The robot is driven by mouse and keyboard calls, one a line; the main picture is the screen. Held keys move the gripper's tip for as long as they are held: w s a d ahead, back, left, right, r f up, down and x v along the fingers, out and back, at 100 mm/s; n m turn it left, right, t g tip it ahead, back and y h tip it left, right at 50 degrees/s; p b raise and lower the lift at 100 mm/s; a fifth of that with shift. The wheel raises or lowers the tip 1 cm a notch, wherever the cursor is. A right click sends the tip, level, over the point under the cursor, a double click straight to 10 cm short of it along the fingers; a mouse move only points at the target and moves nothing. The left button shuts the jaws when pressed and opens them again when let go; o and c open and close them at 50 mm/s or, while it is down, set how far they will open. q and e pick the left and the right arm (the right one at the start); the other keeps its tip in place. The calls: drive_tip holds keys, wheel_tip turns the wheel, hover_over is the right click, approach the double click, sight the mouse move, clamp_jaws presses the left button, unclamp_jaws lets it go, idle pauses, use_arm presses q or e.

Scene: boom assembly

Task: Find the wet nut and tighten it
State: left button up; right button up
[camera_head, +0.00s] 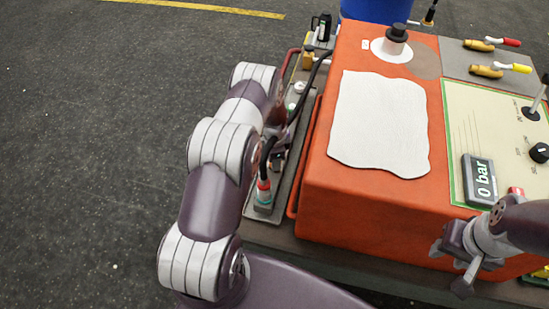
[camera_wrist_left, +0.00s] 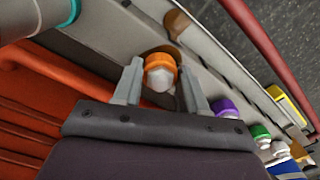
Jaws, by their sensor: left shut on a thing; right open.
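In the left wrist view a pale nut with an orange ring (camera_wrist_left: 160,72) sits on the grey manifold strip. My left gripper (camera_wrist_left: 162,88) is shut on it, one finger on each side. A brown stain shows on the strip beside this nut; I cannot tell for sure whether it is wet. Other fittings stand along the strip: purple-ringed (camera_wrist_left: 226,107), green-ringed (camera_wrist_left: 261,134) and blue (camera_wrist_left: 286,167), with a teal one (camera_wrist_left: 58,14) at upper left. In the head view my left arm hides most of this area. My right gripper (camera_head: 452,266) is open and empty at the orange box's front.
The orange box (camera_head: 330,215) carries a white cloth (camera_head: 380,125), a gauge reading 0 bar (camera_head: 479,179), and levers with red and yellow grips. A red rail (camera_wrist_left: 257,43) runs along the strip. A blue drum (camera_head: 375,10) stands behind. The floor at left is clear.

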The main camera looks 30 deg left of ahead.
use_arm(q)
drive_tip(key=o, duration=1.1)
drive_tip(key=shift+c, duration=0.2)
wheel_tip(320, 180, up, 13)
drive_tip(key=p, duration=0.2)
drive_tip(key=shift+f, duration=0.15)
drive_tip(key=shift+s, duration=0.1)
